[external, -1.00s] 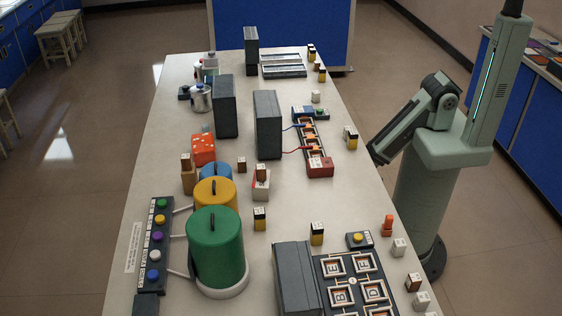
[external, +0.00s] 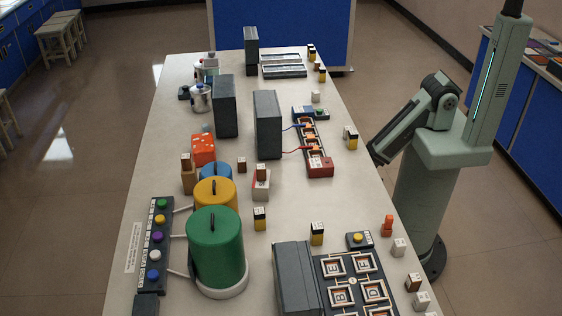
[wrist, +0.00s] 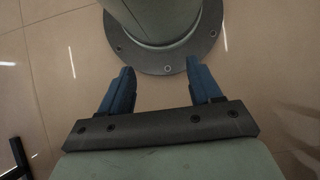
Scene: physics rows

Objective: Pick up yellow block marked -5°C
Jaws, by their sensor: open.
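The labels are too small to read, so I cannot tell which is marked -5°C. My gripper (wrist: 160,70) is open in the wrist view, with nothing between its two blue fingers. It points at the floor beside my base; no block shows there. In the external view I cannot make out the gripper.
The long table (external: 215,300) holds green (external: 215,250), yellow and blue cylinders at the left. Upright dark boxes (external: 268,125) stand mid-table. A lettered board (external: 325,290) lies at the near right. Bare tabletop lies around the middle right.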

